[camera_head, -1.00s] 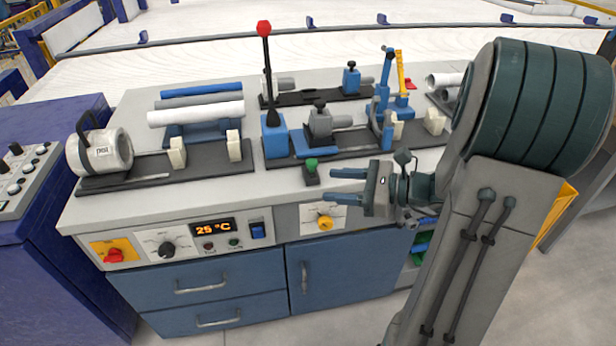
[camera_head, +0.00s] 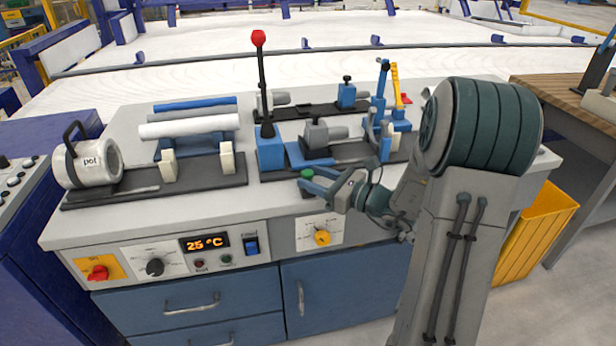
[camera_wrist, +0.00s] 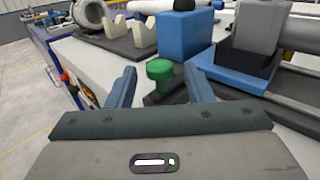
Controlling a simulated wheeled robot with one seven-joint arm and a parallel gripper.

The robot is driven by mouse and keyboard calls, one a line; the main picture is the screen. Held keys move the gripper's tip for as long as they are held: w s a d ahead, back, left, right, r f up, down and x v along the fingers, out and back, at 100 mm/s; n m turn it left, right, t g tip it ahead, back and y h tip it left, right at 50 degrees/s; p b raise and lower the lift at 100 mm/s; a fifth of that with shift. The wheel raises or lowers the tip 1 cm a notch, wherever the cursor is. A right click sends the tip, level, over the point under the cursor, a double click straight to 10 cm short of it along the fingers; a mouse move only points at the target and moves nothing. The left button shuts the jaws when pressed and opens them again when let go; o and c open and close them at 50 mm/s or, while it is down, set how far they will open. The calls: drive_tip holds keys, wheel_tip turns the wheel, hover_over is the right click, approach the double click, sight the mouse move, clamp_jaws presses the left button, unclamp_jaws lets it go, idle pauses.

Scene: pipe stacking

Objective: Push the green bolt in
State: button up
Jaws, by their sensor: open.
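The green bolt (camera_wrist: 159,70) stands upright in a small dark block (camera_wrist: 165,94) near the front edge of the worktop. Its head is raised above the block in the wrist view. In the head view the green bolt (camera_head: 307,173) shows just at my fingertips. My gripper (camera_head: 306,180) is open and empty, reaching in from the right. In the wrist view its two blue fingers (camera_wrist: 160,80) stand apart to the left and right of the bolt, with a gap on each side. Whether the fingertips reach past the bolt is hard to tell.
A blue block (camera_head: 270,150) with a red-knobbed lever stands behind the bolt. A clamp fixture (camera_head: 322,137) lies to its right. The worktop's front strip (camera_head: 150,222) is clear.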

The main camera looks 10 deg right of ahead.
drive_tip(key=shift+x, duration=1.15)
